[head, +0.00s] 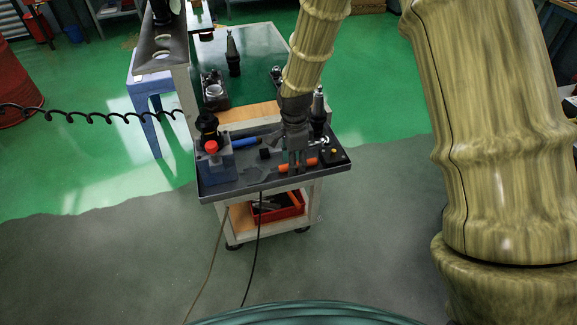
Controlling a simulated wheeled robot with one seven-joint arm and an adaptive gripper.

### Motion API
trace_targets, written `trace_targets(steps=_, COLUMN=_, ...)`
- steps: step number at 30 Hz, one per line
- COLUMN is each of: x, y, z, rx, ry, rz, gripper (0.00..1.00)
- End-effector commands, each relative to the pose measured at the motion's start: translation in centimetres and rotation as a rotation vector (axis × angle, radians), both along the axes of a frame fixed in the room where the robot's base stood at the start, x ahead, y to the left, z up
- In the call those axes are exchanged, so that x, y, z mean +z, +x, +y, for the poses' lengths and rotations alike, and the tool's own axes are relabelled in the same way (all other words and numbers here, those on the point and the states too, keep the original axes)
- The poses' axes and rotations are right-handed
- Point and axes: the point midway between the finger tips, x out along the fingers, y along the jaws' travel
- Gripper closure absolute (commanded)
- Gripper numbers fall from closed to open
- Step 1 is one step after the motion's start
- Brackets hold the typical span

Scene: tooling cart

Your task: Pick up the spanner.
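My gripper (297,168) points down over the front right part of the cart's dark top tray (225,189). Its fingers are in front of or around an orange-handled tool (311,162); I cannot tell whether they touch it. The finger gap is too small to read as open or shut. I cannot clearly identify the spanner. A small silvery piece (318,141) shows just right of my gripper, partly hidden, and may be part of it. A flat grey shape (258,174) lies left of my gripper and is also unclear.
A blue-handled tool (243,142) lies behind a small black block (264,154). A blue-grey fixture with a red knob (211,147) stands at the tray's left. A black tool holder (318,112) stands upright behind right. A red bin (277,213) sits on the lower shelf.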

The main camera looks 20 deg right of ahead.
Motion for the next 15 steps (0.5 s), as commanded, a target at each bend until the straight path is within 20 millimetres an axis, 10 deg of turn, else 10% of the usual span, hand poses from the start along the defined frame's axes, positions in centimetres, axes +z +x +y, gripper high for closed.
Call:
trace_targets(steps=5, x=-0.01, y=0.00, z=0.00, rx=0.000, ry=0.000, rz=0.000, gripper=0.54)
trace_targets(steps=12, x=0.00, y=-0.01, z=0.00, rx=0.000, ry=0.000, rz=0.000, gripper=0.97)
trace_targets(steps=15, x=0.00, y=-0.01, z=-0.01, rx=0.000, ry=0.000, rz=0.000, gripper=1.00)
